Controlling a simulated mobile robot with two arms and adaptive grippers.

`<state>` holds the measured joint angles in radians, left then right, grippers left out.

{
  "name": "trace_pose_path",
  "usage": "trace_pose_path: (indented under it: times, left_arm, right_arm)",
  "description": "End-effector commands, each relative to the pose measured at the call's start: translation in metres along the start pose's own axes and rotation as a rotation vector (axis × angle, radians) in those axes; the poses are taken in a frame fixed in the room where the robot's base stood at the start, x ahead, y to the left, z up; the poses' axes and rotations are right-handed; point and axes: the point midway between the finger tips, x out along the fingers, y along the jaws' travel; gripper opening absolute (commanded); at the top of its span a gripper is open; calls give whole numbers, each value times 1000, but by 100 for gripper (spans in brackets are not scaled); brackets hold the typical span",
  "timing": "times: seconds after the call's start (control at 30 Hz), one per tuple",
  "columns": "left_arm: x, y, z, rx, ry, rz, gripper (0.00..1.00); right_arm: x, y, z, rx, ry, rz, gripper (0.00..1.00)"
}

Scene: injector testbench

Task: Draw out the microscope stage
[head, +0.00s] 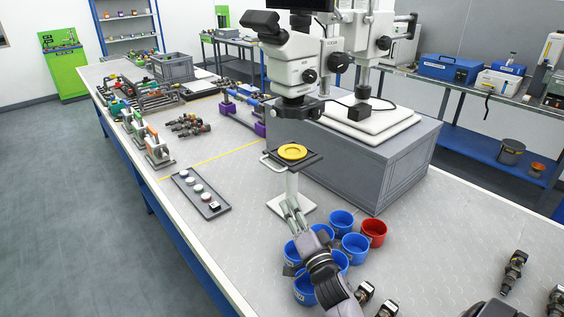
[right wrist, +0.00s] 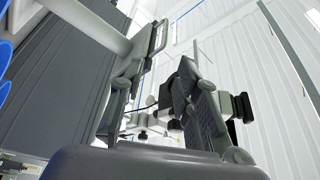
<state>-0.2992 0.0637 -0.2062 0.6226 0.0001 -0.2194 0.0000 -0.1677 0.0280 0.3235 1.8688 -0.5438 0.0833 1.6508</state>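The microscope stage is a small dark plate (head: 312,160) with a yellow disc (head: 292,151) on top and a light loop handle (head: 270,164) on its left side. It sits on a pale post with a square base, in front of the microscope (head: 305,65). My right gripper (head: 289,207) is below the stage in the head view, pointing up toward it, and overlaps the post's lower part. In the right wrist view its fingers (right wrist: 160,85) stand apart with nothing clearly between them. The stage's edge and pale post (right wrist: 85,18) show beyond the left finger. My left gripper is not in view.
A grey block (head: 385,165) carries the microscope, right of the stage. Blue cups (head: 341,220) and a red cup (head: 374,232) crowd around my right gripper. A dark tray (head: 200,195) with small round parts lies left. The bench front left of the gripper is clear.

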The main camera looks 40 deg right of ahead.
Motion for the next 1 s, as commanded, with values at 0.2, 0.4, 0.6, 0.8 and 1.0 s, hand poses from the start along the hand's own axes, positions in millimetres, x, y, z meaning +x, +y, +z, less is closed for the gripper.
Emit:
trace_pose_path:
  times: [0.2, 0.4, 0.6, 0.8, 1.0]
  left_arm:
    - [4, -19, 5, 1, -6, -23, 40]
    - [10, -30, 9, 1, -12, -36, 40]
    - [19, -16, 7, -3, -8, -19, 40]
    - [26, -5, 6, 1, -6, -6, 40]
    - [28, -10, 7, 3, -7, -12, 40]
  right_arm:
    - [35, -1, 0, -1, 1, -5, 30]
    - [79, 0, 0, -2, 2, -4, 30]
    - [122, 1, 0, -2, 1, -3, 30]
    - [154, 1, 1, -1, 0, -1, 30]
    - [168, 0, 0, -1, 0, 0, 30]
